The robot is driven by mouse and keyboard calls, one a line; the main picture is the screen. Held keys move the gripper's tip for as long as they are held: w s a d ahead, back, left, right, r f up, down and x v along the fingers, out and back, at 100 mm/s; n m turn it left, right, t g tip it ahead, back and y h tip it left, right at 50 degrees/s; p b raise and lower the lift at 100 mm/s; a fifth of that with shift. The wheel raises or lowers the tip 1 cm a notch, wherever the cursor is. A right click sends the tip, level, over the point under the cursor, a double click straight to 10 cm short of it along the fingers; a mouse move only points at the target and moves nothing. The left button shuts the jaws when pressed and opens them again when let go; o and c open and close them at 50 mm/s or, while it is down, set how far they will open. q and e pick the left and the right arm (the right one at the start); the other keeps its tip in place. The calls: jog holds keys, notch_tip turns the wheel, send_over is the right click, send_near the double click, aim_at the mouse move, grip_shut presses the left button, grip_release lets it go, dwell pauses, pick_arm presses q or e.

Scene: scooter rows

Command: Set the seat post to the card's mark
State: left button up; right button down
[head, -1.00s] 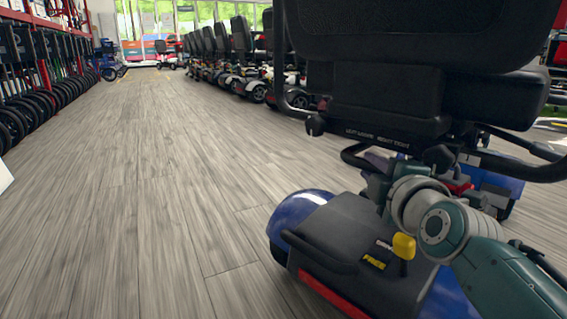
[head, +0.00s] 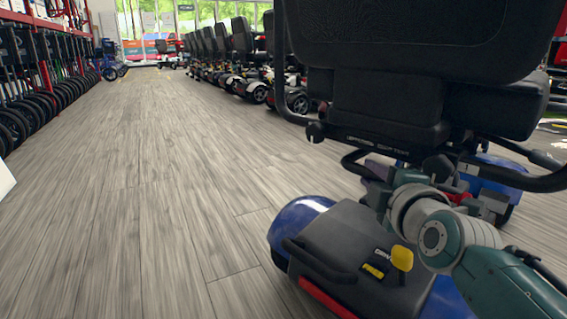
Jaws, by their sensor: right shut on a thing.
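The mobility scooter's black seat (head: 390,110) fills the upper right, seen from behind, upright over the rear body. The seat post under it is hidden behind my right arm and the seat's frame. My right gripper (head: 376,192) reaches in under the seat and is shut at the post; its fingertips are mostly hidden. The scooter's rear body (head: 335,240) has blue fenders and a dark cover with a yellow lever knob (head: 402,257). The card and the mark are not visible. My left gripper is out of view.
A row of parked scooters (head: 235,65) stands behind, by the windows. A rack of wheeled items (head: 40,85) lines the left wall. The wood floor (head: 130,200) to the left is clear. A black armrest bar (head: 520,180) is close to my right arm.

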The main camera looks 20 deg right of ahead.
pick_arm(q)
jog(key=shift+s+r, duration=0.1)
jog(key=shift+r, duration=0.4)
pick_arm(e)
jog(key=shift+r, duration=0.85)
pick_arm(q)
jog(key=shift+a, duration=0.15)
pick_arm(e)
jog(key=c, duration=1)
grip_release()
jog(key=shift+f, duration=0.1)
pick_arm(q)
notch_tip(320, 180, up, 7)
jog(key=p, duration=0.6)
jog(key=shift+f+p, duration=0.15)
jog(key=shift+p, duration=0.2)
pick_arm(e)
jog(key=v, duration=1)
